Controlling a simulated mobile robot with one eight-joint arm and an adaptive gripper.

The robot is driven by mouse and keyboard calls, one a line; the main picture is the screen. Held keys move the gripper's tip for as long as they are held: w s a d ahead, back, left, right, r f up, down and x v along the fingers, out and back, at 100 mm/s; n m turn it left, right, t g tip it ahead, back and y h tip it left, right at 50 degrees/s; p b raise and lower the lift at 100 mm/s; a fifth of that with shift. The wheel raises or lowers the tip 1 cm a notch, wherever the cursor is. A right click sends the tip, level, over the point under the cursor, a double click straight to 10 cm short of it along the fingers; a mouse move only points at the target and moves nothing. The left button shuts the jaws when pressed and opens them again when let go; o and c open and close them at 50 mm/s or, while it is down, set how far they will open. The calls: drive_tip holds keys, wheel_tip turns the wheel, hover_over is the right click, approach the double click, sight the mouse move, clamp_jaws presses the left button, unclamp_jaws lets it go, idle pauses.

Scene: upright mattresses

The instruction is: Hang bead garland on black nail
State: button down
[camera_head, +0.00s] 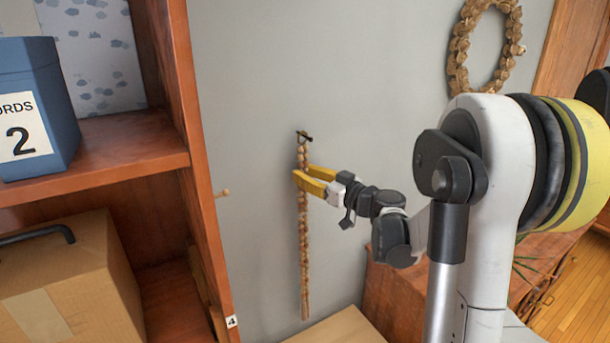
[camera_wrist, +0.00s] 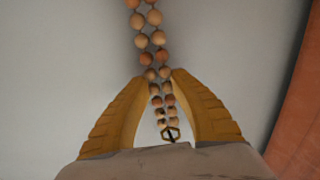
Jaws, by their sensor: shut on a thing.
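The bead garland (camera_head: 304,240) is a long double strand of brown wooden beads hanging down the grey wall. My gripper (camera_head: 302,177) has its yellow fingers shut on it, a short way below its top. The black nail (camera_head: 305,136) is on the wall at the garland's top end, and the two overlap in the head view. I cannot tell whether the top loop is around the nail. In the wrist view, the beads (camera_wrist: 149,40) run between my gripper's fingertips (camera_wrist: 160,78) to a small six-sided dark piece (camera_wrist: 170,133), which I cannot identify for sure.
A wooden shelf (camera_head: 185,90) stands close on the left, with a blue box (camera_head: 35,80) and a cardboard box (camera_head: 70,280). A round wreath (camera_head: 460,50) hangs upper right. The wall between is bare.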

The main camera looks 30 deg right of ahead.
idle(0.3)
drive_tip(key=c, duration=1.2)
unclamp_jaws()
drive_tip(key=shift+o, duration=0.2)
